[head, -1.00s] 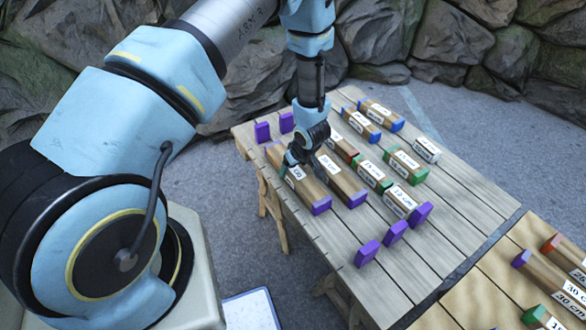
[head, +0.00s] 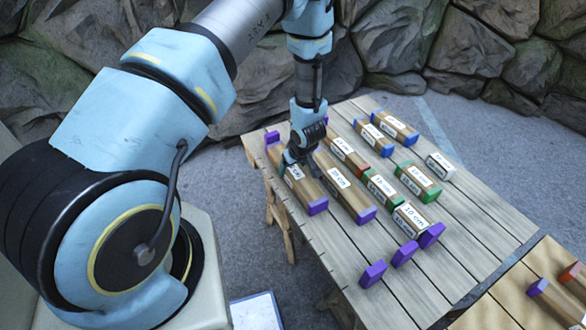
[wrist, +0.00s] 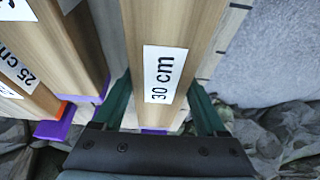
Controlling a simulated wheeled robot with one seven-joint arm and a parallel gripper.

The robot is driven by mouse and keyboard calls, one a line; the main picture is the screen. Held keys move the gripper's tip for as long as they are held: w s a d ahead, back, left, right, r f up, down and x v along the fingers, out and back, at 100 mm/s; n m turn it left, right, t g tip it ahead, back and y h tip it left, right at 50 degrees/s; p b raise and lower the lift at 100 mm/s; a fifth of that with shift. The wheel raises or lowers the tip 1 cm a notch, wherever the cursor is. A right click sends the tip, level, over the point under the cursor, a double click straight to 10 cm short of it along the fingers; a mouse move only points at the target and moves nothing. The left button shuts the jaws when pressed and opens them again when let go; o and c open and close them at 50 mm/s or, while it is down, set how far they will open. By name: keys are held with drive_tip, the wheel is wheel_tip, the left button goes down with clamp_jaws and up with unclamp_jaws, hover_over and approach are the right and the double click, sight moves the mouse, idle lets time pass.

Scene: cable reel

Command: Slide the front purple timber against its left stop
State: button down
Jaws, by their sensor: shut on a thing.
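The front purple timber (head: 300,184) is a long brown bar with purple ends, lying along the table's near edge. Its label reads 30 cm in the wrist view (wrist: 166,75). My gripper (head: 296,160) is shut on it towards its left end, one finger on each side. The front purple left stop (head: 271,137) stands just beyond that end.
A second purple-ended timber (head: 345,188) lies close behind, parallel. Red-, green- and blue-ended timbers (head: 383,187) lie further back. More purple stops (head: 405,253) stand at the right. The slatted table (head: 335,262) is bare in front of the right stops.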

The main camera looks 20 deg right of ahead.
sight(297, 173)
drive_tip(key=shift+w+a+r, duration=0.15)
drive_tip(key=shift+w, duration=0.45)
drive_tip(key=shift+c, duration=1.5)
unclamp_jaws()
drive_tip(key=o, duration=0.3)
drive_tip(key=shift+s, duration=0.1)
drive_tip(key=shift+s, duration=0.1)
drive_tip(key=shift+s+r, duration=0.1)
drive_tip(key=shift+r, duration=0.05)
drive_tip(key=v, duration=1)
drive_tip(key=shift+r, duration=0.2)
